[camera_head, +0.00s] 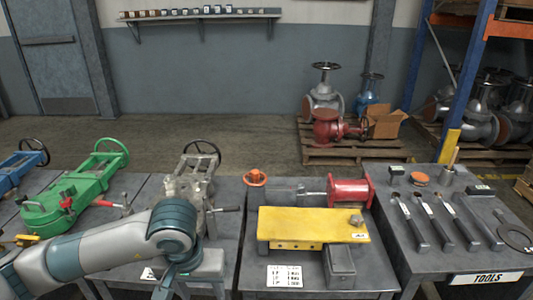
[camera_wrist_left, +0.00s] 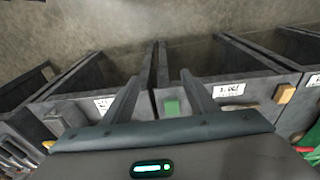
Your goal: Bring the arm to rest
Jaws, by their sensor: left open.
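My left arm (camera_head: 110,248) comes in from the left in the head view, over the front of the left table, and bends down at a teal joint. Its jaws are not clearly visible there. In the left wrist view my left gripper (camera_wrist_left: 158,82) is open, its two dark fingers apart with nothing held between them. My right gripper is in neither view.
A green valve (camera_head: 75,195) and a grey valve (camera_head: 190,185) stand on the left table. The middle table holds a yellow plate (camera_head: 312,225) and a red flanged part (camera_head: 350,190). Long-handled tools (camera_head: 430,220) lie on the right table. Pallets (camera_head: 345,148) with valves stand behind.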

